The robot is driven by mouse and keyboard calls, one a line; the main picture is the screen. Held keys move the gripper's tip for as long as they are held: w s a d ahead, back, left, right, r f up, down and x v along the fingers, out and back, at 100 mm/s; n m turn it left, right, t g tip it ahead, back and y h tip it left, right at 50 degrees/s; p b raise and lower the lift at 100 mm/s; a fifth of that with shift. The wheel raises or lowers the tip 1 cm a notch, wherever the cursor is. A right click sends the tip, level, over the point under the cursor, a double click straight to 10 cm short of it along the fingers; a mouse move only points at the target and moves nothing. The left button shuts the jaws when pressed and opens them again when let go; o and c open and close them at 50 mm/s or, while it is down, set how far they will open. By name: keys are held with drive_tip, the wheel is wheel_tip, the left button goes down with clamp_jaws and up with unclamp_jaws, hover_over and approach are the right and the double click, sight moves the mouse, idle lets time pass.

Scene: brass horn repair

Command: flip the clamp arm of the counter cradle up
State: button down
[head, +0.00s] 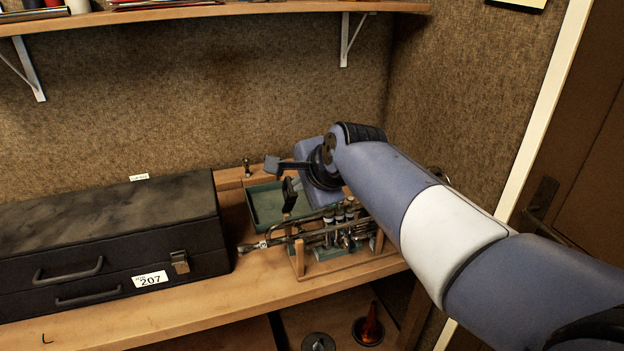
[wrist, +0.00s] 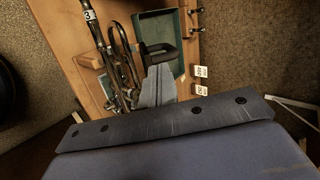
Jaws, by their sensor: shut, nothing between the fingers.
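The counter cradle (head: 299,260) is a wooden stand with posts on the counter, with a brass horn (head: 318,234) lying across it. A dark upright piece (head: 290,193), which looks like the clamp arm, stands just behind the horn. In the wrist view a dark piece (wrist: 155,52) beside the horn (wrist: 122,65) may be the same part; its exact angle is unclear. My gripper (head: 273,165) is above and behind the cradle. In the wrist view its grey fingers (wrist: 158,84) are together and empty, close to the dark piece. I cannot tell whether they touch it.
A green tray (head: 264,203) lies behind the cradle, with small pegs (head: 247,168) near the wall. A large black case (head: 110,240) labelled 207 fills the left counter. A shelf (head: 200,12) hangs above. The front counter strip (head: 240,300) is clear.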

sight(289, 176)
drive_tip(key=shift+w+a+r, duration=0.1)
drive_tip(key=shift+w+a, duration=0.2)
drive_tip(key=shift+w, duration=0.3)
drive_tip(key=shift+w+a, duration=0.25)
drive_tip(key=shift+w, duration=0.3)
drive_tip(key=shift+r+p, duration=0.1)
drive_tip(key=shift+p, duration=0.4)
drive_tip(key=shift+w+r+p, duration=0.1)
drive_tip(key=shift+p, duration=0.2)
drive_tip(key=shift+w+g+p, duration=0.25)
drive_tip(key=shift+g+p, duration=0.05)
drive_tip(key=shift+p, duration=0.05)
drive_tip(key=shift+a+r+p, duration=0.1)
drive_tip(key=shift+p, duration=0.2)
